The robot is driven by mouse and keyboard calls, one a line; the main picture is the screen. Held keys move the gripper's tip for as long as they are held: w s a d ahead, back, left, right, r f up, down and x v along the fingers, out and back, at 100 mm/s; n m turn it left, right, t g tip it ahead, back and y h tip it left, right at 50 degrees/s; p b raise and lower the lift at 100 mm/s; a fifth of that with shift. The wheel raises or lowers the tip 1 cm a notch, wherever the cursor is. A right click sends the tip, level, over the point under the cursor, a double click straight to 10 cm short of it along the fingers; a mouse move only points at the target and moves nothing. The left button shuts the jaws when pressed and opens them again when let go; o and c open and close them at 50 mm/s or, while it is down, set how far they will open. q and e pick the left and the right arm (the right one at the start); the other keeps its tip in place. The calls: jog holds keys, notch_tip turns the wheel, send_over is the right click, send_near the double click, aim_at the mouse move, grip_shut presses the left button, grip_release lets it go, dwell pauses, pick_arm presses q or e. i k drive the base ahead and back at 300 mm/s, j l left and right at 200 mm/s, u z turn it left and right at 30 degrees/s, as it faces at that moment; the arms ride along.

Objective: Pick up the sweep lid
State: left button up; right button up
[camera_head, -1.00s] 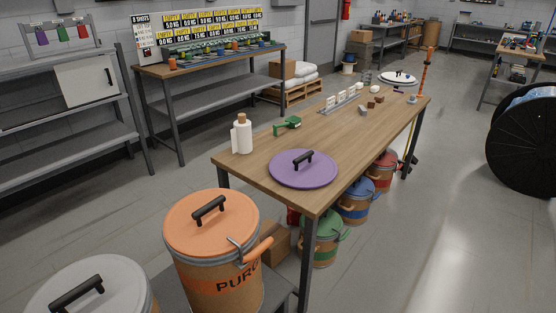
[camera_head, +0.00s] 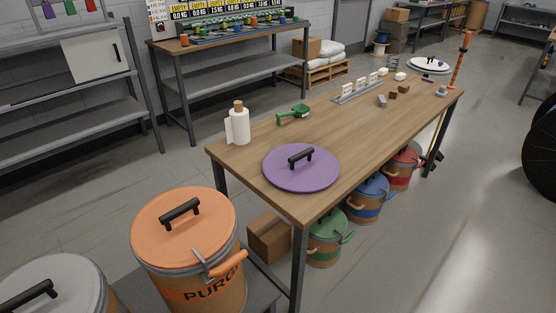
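No label reading "sweep" shows, so I cannot tell by name which lid it is. A purple round lid (camera_head: 301,178) with a black bar handle lies flat on the near end of the wooden table (camera_head: 365,130). An orange lid (camera_head: 160,238) with a black handle sits on the drum marked PURGE (camera_head: 190,288) at lower left. A grey lid (camera_head: 70,276) with a black handle is at the bottom left, cut by the frame. A white lid-like disc (camera_head: 430,61) lies at the table's far end. Neither of my grippers is in view.
A cardboard box (camera_head: 268,238) sits near the table leg. Floor on the right is open.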

aim_at(297, 168)
jog(key=i+l+u, duration=0.2)
jog(key=l+u, duration=0.25)
jog(key=i+l+u, duration=0.1)
jog(key=l+u, duration=0.85)
jog(key=l, duration=0.2)
